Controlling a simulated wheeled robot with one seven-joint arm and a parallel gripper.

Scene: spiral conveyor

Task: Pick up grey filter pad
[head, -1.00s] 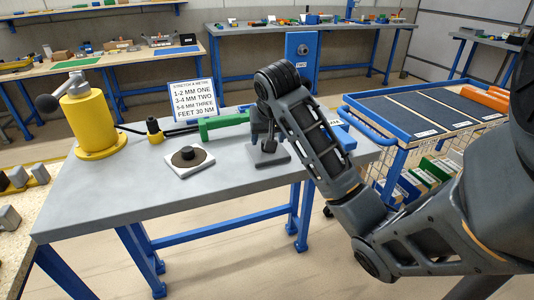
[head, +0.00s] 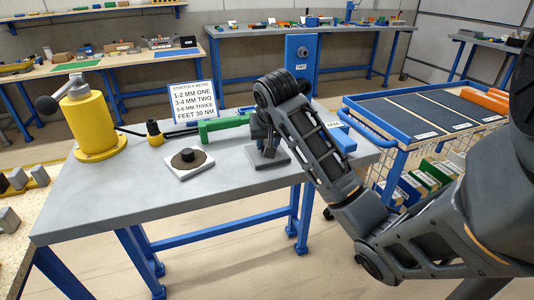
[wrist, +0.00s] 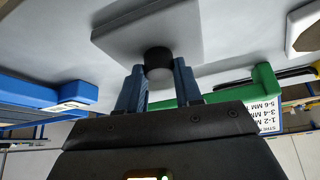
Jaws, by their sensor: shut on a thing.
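The grey filter pad (head: 278,157) is a flat grey square on the workbench, partly hidden behind my arm in the head view. In the wrist view the pad (wrist: 140,28) shows above a dark round knob (wrist: 158,57) at its middle. My gripper (wrist: 158,78) has one blue-grey finger on each side of this knob and is shut on it. In the head view my gripper (head: 267,148) points down over the pad. I cannot tell whether the pad is clear of the bench top.
A white pad (head: 204,165) with a dark round disc and knob lies to the left. A green block (head: 222,124) and a sign (head: 194,102) stand behind. A yellow cylinder device (head: 90,122) is at the left, a blue block (head: 343,139) at the right. The bench's front (head: 120,190) is clear.

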